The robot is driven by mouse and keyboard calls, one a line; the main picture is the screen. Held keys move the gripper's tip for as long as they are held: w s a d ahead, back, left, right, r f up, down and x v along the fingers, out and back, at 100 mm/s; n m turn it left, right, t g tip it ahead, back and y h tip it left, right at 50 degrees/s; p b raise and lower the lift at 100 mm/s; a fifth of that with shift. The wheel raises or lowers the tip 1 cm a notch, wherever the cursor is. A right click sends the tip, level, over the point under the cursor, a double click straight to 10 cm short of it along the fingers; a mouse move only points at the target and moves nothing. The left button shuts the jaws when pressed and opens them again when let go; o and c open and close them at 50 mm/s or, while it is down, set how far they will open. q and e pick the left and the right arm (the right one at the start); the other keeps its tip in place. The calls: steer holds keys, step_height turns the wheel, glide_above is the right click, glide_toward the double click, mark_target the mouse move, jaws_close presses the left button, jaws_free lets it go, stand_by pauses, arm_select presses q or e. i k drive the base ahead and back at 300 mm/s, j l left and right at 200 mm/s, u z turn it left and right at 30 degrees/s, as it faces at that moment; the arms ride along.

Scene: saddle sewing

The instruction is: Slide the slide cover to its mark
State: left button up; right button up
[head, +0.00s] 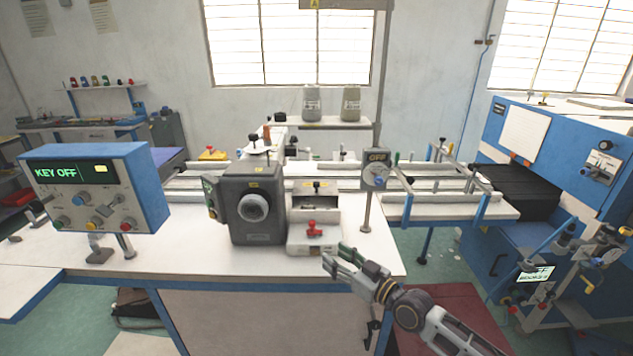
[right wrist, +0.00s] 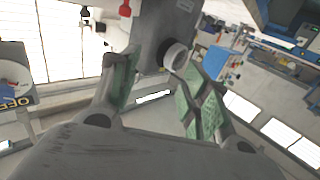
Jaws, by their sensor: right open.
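The grey sewing machine head (head: 256,205) with a round dial stands on the white table. Beside it on the right is a pale unit (head: 302,240) with a red knob (head: 314,229) low on its front; I cannot tell for sure which part is the slide cover, and no mark is readable. My right gripper (head: 335,255) is open and empty, in front of and below the red knob, apart from it. In the right wrist view its green-padded fingers (right wrist: 160,64) are spread, with the red knob (right wrist: 125,8) beyond them at the top. My left gripper is not in view.
A control box (head: 95,190) reading KEY OFF stands at left. A small dial box (head: 376,176) marked OFF stands on a post right of the pale unit. A blue machine (head: 560,170) is at right. The front tabletop (head: 190,255) is clear.

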mark_target(299, 188)
steer(key=i, duration=1.15)
